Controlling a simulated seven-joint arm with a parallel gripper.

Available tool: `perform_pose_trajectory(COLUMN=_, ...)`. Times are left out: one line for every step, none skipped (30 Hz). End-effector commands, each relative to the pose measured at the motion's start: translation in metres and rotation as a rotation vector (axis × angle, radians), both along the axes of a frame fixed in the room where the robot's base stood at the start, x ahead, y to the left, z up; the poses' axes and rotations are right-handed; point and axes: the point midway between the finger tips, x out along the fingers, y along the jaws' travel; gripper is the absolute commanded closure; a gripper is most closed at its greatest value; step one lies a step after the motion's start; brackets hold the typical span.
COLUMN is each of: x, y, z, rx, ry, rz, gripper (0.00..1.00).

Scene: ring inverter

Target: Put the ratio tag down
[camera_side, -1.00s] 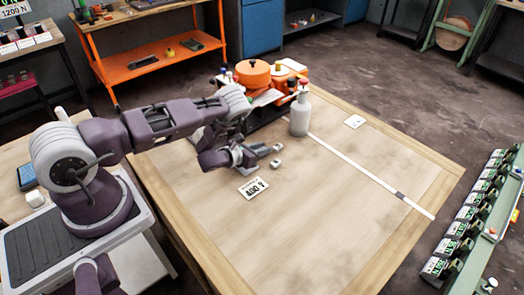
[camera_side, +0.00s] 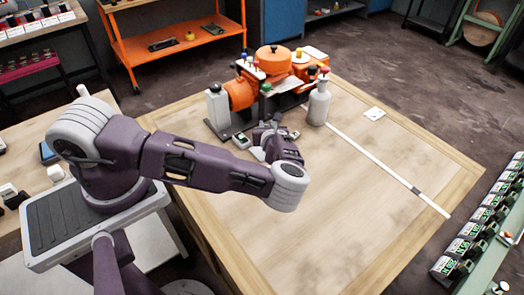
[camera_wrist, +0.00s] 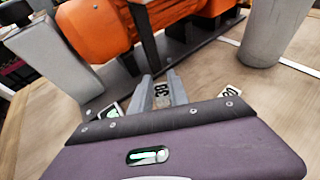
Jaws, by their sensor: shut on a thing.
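In the wrist view my gripper (camera_wrist: 161,82) is shut, with a small pale tag (camera_wrist: 162,97) between its two grey fingers. The tag carries dark digits that I cannot read surely; it seems to be the ratio tag. In the side view my gripper (camera_side: 268,145) points down at the table, just in front of the orange machine (camera_side: 274,62). My forearm and wrist hide much of it there, so I cannot tell whether the tag touches the table. Another pale tag with dark digits (camera_wrist: 230,93) lies to the right of the fingers in the wrist view.
A small device with a green display (camera_side: 241,141) is left of my gripper. A grey bottle (camera_side: 318,107) stands to the right, near a white strip (camera_side: 385,165). A white card (camera_side: 373,114) lies beyond the strip. The table's right front (camera_side: 350,220) is clear.

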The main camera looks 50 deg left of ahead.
Motion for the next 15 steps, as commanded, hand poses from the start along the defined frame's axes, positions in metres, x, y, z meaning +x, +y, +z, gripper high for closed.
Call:
perform_pose_trajectory(x=-0.003, y=-0.006, z=0.009, rx=-0.012, ry=-0.006, rz=0.091, gripper=1.00)
perform_pose_trajectory(x=-0.008, y=-0.009, z=0.015, rx=-0.014, ry=-0.007, rz=0.153, gripper=1.00)
perform_pose_trajectory(x=-0.014, y=-0.013, z=0.023, rx=-0.016, ry=-0.008, rz=0.230, gripper=1.00)
perform_pose_trajectory(x=-0.020, y=-0.016, z=0.029, rx=-0.016, ry=-0.008, rz=0.285, gripper=1.00)
perform_pose_trajectory(x=-0.025, y=-0.020, z=0.035, rx=-0.016, ry=-0.007, rz=0.332, gripper=1.00)
perform_pose_trajectory(x=-0.032, y=-0.026, z=0.043, rx=-0.015, ry=-0.007, rz=0.389, gripper=1.00)
perform_pose_trajectory(x=-0.036, y=-0.030, z=0.048, rx=-0.014, ry=-0.006, rz=0.425, gripper=1.00)
perform_pose_trajectory(x=-0.041, y=-0.033, z=0.053, rx=-0.013, ry=-0.005, rz=0.454, gripper=1.00)
perform_pose_trajectory(x=-0.045, y=-0.037, z=0.058, rx=-0.011, ry=-0.005, rz=0.489, gripper=1.00)
perform_pose_trajectory(x=-0.048, y=-0.040, z=0.061, rx=-0.011, ry=-0.004, rz=0.508, gripper=1.00)
perform_pose_trajectory(x=-0.050, y=-0.042, z=0.061, rx=-0.010, ry=-0.004, rz=0.522, gripper=1.00)
perform_pose_trajectory(x=-0.053, y=-0.043, z=0.057, rx=-0.007, ry=-0.002, rz=0.534, gripper=1.00)
perform_pose_trajectory(x=-0.054, y=-0.044, z=0.051, rx=-0.006, ry=-0.002, rz=0.540, gripper=1.00)
perform_pose_trajectory(x=-0.055, y=-0.044, z=0.045, rx=-0.004, ry=0.000, rz=0.544, gripper=1.00)
perform_pose_trajectory(x=-0.055, y=-0.044, z=0.035, rx=-0.003, ry=0.000, rz=0.544, gripper=1.00)
